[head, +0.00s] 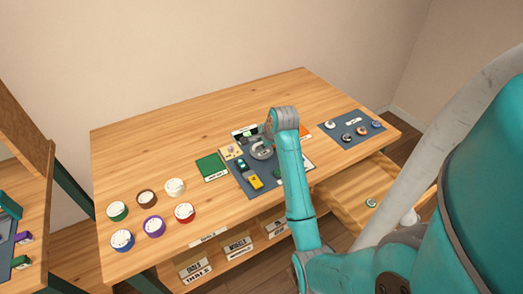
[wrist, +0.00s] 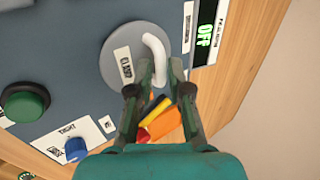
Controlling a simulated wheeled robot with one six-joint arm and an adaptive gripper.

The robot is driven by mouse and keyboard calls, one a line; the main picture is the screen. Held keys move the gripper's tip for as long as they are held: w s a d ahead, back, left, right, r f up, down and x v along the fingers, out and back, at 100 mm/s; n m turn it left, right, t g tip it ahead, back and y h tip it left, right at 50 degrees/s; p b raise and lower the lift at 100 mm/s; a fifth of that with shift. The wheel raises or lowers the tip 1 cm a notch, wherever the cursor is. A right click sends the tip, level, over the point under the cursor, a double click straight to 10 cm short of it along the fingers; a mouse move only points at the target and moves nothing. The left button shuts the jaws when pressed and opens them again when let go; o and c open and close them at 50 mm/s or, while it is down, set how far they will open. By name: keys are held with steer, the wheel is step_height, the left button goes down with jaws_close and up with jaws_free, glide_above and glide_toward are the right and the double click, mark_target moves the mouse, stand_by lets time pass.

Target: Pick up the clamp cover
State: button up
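The clamp cover (wrist: 117,55) is a grey round disc with a white "CLAMP" label and a white curved handle (wrist: 157,50). It lies on the dark blue mat in the wrist view. In the head view the clamp cover (head: 261,152) shows as a grey disc, partly hidden by my arm. My gripper (wrist: 161,68) is over the cover's edge, with one fingertip on each side of the handle. The fingertips are very close to the handle; I cannot tell whether they press on it.
A green knob (wrist: 25,103) and a blue knob (wrist: 75,149) are left of the gripper. A lit green "OFF" display (wrist: 207,35) stands at the right. Orange, yellow and red pieces (wrist: 160,120) show below the fingers. Several round dials (head: 154,226) stand at the table's left.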

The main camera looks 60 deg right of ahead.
steer(key=shift+w+d+f, duration=0.25)
steer(key=shift+w+f, duration=0.1)
steer(key=shift+f, duration=0.25)
jaws_close()
steer(key=shift+r, duration=0.1)
step_height(320, 180, up, 10)
